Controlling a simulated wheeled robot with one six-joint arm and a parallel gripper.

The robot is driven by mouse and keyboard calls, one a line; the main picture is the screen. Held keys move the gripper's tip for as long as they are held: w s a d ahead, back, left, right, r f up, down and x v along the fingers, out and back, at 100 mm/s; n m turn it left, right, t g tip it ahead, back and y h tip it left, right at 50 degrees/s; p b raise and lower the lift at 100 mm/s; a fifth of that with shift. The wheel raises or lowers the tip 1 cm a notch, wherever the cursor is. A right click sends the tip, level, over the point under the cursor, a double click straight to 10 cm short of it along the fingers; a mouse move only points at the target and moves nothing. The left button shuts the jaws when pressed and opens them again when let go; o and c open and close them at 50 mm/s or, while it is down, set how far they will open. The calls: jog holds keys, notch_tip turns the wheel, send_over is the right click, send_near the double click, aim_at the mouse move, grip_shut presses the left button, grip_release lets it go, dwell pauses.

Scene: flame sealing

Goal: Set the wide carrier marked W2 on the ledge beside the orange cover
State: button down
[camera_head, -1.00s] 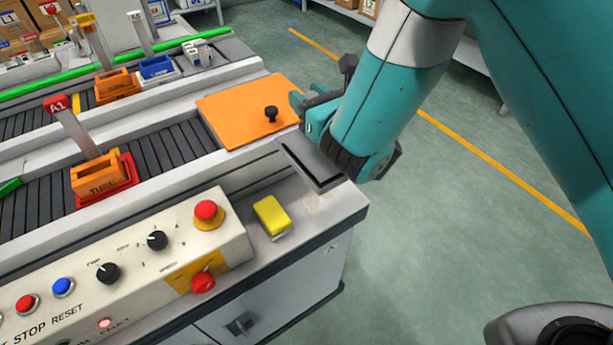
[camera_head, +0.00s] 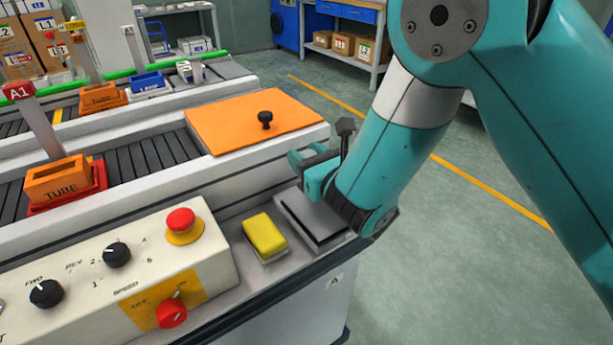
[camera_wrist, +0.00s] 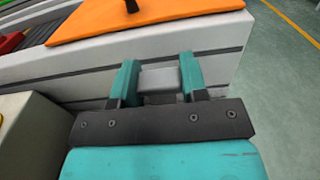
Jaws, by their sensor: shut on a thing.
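The orange cover (camera_head: 252,120), with a black knob, lies over the end of the front conveyor. In the head view, a flat grey carrier (camera_head: 296,208) with a dark top strip is low at the right end of the ledge (camera_head: 232,222), in front of the cover. Whether it touches the ledge is unclear, and no W2 mark is readable. My gripper (camera_head: 308,168) is just above and behind it. In the wrist view, my gripper's teal fingers (camera_wrist: 158,80) are shut on a grey block (camera_wrist: 158,79), apparently part of the carrier.
A yellow sponge-like block (camera_head: 265,237) lies close to the left of the carrier. The control panel (camera_head: 120,270) with a red emergency button (camera_head: 181,220) stands further left. An orange TUBE box (camera_head: 58,180) sits on the conveyor. The floor to the right is open.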

notch_tip(320, 180, down, 3)
jog(key=shift+f+b, duration=0.1)
jog(key=shift+b, duration=1.05)
jog(key=c, duration=0.6)
grip_release()
jog(key=shift+f, duration=0.1)
jog(key=shift+c, duration=0.2)
